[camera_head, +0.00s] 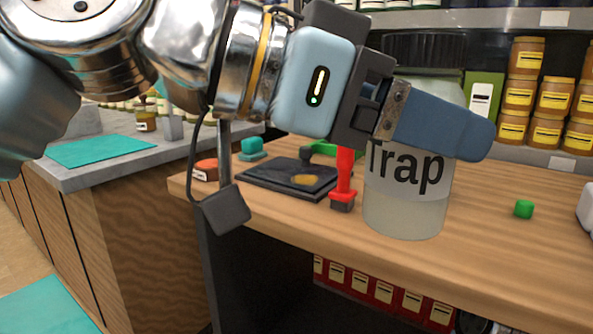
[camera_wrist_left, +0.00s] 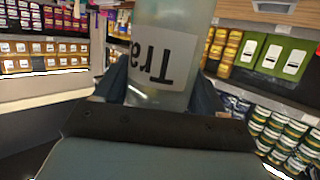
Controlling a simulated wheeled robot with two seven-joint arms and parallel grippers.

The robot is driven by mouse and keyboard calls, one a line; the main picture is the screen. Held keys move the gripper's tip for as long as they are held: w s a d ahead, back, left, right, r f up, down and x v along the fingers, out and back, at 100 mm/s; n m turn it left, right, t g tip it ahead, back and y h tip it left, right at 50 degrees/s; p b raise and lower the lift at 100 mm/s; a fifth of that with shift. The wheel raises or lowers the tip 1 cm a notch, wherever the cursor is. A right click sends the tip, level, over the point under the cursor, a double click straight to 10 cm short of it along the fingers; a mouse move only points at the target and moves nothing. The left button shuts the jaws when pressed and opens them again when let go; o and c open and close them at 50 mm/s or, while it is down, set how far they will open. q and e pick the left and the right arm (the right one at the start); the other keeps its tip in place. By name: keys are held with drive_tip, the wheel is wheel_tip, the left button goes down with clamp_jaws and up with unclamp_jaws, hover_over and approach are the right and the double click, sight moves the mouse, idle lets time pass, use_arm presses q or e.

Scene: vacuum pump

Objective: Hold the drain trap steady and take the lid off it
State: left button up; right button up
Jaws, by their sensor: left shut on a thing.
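The drain trap (camera_head: 405,215) is a translucent jar with a white label reading "Trap". Its dark ribbed lid (camera_head: 424,47) is on top. My left gripper (camera_head: 440,130) reaches in from the left and is shut around the upper body of the jar, below the lid. One blue finger crosses the front of the jar and hides part of it. In the left wrist view the jar (camera_wrist_left: 165,100) stands between the two fingers; the lid is out of that view. The jar is upright at the wooden table; I cannot tell whether its base touches it. My right gripper is not in view.
On the wooden table (camera_head: 500,260), a red-handled tool (camera_head: 344,172), a black plate (camera_head: 290,180) and a teal block (camera_head: 252,149) are left of the jar. Shelves with orange jars (camera_head: 555,97) stand behind.

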use_arm(q)
drive_tip(key=shift+w+f, duration=0.3)
drive_tip(key=shift+f, duration=0.05)
drive_tip(key=shift+w+f+n+t, duration=0.2)
drive_tip(key=shift+f+n+t, duration=0.1)
drive_tip(key=shift+t, duration=0.1)
drive_tip(key=w+a+f+n+t+y, duration=0.3)
drive_tip(key=w+a+f, duration=0.6)
drive_tip(key=f, duration=0.7)
drive_tip(key=w+a+f+n+t+y, duration=0.4)
drive_tip(key=w+a+f, duration=0.5)
drive_tip(key=f, duration=0.7)
drive_tip(key=w+a+f+n+t+y, duration=0.3)
drive_tip(key=w+a+f+n+y, duration=0.4)
drive_tip(key=w+a+f, duration=0.3)
drive_tip(key=w+f+n, duration=0.1)
drive_tip(key=w+f, duration=0.3)
drive_tip(key=f, duration=0.2)
drive_tip(key=shift+w+f+t, duration=0.15)
drive_tip(key=shift+f+t, duration=0.15)
drive_tip(key=shift+t, duration=0.1)
drive_tip(key=shift+r, duration=0.5)
